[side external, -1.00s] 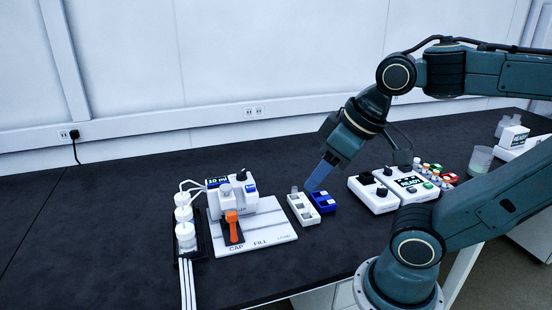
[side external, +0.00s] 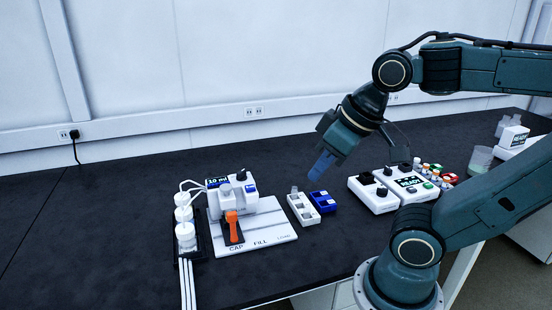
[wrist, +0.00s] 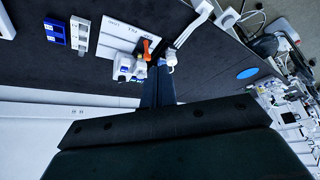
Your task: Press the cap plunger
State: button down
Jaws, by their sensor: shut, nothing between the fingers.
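The white cap-and-fill station (side external: 284,234) stands on the dark bench left of centre, with CAP and FILL printed on its base plate. An orange lever or plunger (side external: 231,226) stands upright at its CAP end, on a dark strip. A small display on the station's back reads 10 ml. My gripper (side external: 321,170) is shut and empty, in the air above and behind the blue rack, to the right of the station and apart from it. In the wrist view the station (wrist: 115,43) and the orange part (wrist: 146,45) show beyond my gripper's fingers (wrist: 158,75).
A white rack (side external: 303,209) and a blue rack (side external: 322,203) sit right of the station. White bottles (side external: 185,228) stand in a dark tray at its left. Control boxes (side external: 374,195) and several small vials (side external: 433,170) are farther right. The far-left bench is clear.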

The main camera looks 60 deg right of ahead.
jog(key=w+d+r+m+g, duration=0.1)
jog(key=w+d+r+m, duration=0.15)
jog(key=w+m, duration=0.4)
jog(key=m+g, duration=0.4)
jog(key=m, duration=1.6)
send_over(226, 187)
notch_tip(226, 187, down, 8)
jog(key=shift+s+a, duration=0.25)
jog(key=shift+a, duration=0.15)
jog(key=f, duration=1.3)
jog(key=shift+w+d+f, duration=0.2)
jog(key=shift+d+f, duration=0.15)
jog(key=shift+f, duration=0.05)
